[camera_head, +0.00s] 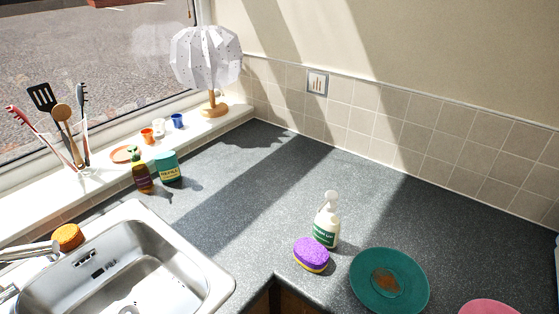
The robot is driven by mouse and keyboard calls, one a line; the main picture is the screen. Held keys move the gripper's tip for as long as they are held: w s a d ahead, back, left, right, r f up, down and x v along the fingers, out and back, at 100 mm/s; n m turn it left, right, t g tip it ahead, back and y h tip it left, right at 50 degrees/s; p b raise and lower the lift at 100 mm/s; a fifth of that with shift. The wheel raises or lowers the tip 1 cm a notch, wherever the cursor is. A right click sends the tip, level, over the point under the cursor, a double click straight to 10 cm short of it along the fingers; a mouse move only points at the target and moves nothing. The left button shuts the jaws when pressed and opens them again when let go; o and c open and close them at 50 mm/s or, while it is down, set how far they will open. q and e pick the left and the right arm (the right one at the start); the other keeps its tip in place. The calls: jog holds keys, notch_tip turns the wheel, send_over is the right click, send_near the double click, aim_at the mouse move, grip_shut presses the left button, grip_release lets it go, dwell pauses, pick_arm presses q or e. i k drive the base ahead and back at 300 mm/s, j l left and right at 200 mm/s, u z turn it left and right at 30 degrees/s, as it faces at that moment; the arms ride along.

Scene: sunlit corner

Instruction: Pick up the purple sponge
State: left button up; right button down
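The purple sponge (312,252) lies on the dark grey countertop (235,225), near its inner front corner. It has a purple top and a yellow lower part. A white spray bottle (327,222) with a green label stands upright just behind it and to its right. Neither of my grippers shows in the head view.
A green plate (410,282) with a brown patch lies right of the sponge, and part of a pink plate (488,307) shows beyond it. The steel sink (205,265) is at the left. A dark bottle (141,172) and a green tin (168,167) stand behind it.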

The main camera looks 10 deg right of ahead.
aim_at(309, 253)
jog(key=z, duration=1.6)
jog(key=i+j+u, duration=0.15)
jog(key=u, duration=0.95)
jog(key=k+l+u, duration=0.2)
jog(key=k+u, duration=0.2)
jog(key=k+l+u, duration=0.15)
jog(key=k+u, duration=0.7)
jog(key=i+j, duration=0.05)
jog(key=i, duration=0.05)
